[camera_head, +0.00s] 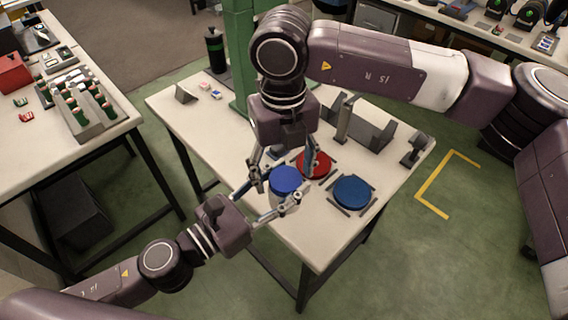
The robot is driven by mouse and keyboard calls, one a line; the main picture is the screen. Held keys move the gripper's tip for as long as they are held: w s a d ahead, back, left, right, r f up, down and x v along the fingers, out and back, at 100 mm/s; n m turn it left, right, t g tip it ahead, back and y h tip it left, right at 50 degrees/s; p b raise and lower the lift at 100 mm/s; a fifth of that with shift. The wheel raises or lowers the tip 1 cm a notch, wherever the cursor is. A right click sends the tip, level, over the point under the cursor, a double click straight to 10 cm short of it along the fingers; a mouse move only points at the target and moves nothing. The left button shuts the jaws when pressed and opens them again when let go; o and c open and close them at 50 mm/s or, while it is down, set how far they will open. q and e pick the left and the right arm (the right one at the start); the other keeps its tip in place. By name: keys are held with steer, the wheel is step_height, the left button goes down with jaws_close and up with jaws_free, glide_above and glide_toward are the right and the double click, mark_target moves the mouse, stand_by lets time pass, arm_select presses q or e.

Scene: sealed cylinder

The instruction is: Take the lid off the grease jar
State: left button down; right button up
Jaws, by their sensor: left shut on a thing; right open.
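A pale jar with a blue lid (285,180) stands upright near the middle of the table, with the lid on top. My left gripper (268,197) comes in from the lower left and is shut on the jar's body, one finger on each side. My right gripper (284,171) points down from above. Its fingers are spread on either side of the blue lid; I cannot tell whether they touch it. The jar's lower body is mostly hidden by my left gripper.
A red round piece (316,163) lies close behind the jar, and a darker blue round piece (352,192) sits to the right, between dark bars. A grey bracket (368,127) stands behind them. A green post (238,50) and black bottle (215,48) are at the back left.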

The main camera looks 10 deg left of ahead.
steer(key=c, duration=1.2)
steer(key=n, duration=0.4)
steer(key=shift+s+a, duration=0.1)
steer(key=shift+c, duration=0.4)
steer(key=shift+a+r, duration=0.1)
steer(key=o, duration=1.1)
steer(key=shift+o, duration=0.8)
